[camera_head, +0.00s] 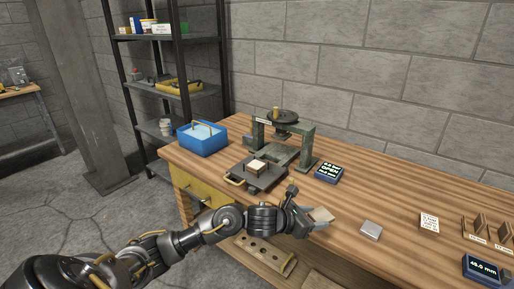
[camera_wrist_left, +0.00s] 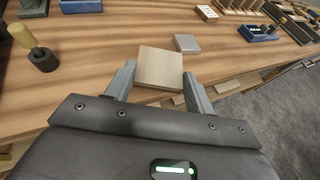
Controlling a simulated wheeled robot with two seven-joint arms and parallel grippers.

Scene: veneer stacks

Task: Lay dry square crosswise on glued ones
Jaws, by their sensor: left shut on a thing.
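My left gripper (camera_head: 312,215) is over the front edge of the bench. Its two fingers (camera_wrist_left: 160,84) stand on either side of a pale wooden veneer square (camera_wrist_left: 160,66) and are shut on it. This square also shows at the gripper tip in the head view (camera_head: 322,214). A small light stack of squares (camera_head: 257,165) sits on the dark plate (camera_head: 268,180) in front of the green press (camera_head: 309,146), left of and behind my gripper. Glue on the stack cannot be made out. My right gripper is not in view.
A dark pot with a wooden-handled tool (camera_wrist_left: 40,58) stands near the gripper. A grey metal block (camera_head: 371,230), a labelled block (camera_head: 429,222) and a display reading OPEN (camera_head: 328,173) are on the bench. A blue bin (camera_head: 202,141) stands at its left end.

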